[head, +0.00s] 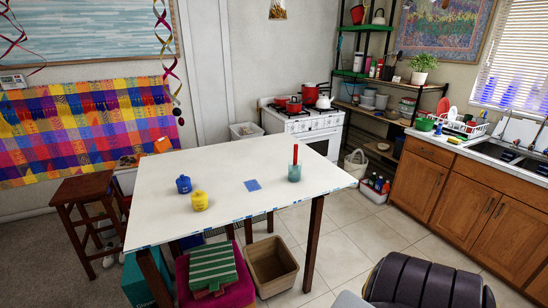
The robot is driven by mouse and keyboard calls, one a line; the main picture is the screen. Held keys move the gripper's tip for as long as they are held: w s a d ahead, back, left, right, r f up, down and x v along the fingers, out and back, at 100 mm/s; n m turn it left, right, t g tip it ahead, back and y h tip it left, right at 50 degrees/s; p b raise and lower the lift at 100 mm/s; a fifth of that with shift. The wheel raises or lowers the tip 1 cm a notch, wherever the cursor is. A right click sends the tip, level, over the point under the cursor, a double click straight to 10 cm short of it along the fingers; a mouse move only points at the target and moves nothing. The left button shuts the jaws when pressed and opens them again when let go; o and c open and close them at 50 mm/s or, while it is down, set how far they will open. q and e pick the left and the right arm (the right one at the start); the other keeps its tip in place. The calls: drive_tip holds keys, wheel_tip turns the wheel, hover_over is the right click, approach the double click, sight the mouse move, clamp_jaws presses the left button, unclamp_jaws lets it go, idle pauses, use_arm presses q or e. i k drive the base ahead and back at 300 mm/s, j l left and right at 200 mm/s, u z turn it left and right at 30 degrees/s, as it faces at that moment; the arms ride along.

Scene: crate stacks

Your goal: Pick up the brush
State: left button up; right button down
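A red upright stick (295,153), which looks like the brush's handle, stands in a greenish see-through cup (294,173) near the right side of the white table. Its lower end is inside the cup, and I cannot make out bristles. Neither of my grippers shows in the head view.
On the white table (150,215) stand a blue pot (183,184), a yellow pot (199,201) and a flat blue square (252,185). A brown bin (288,285) and a green striped box (212,270) are below. A wooden stool (82,190) stands left. Floor is open between table and cabinets.

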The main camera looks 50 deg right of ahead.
sight(296, 146)
drive_tip(key=z, duration=1.75)
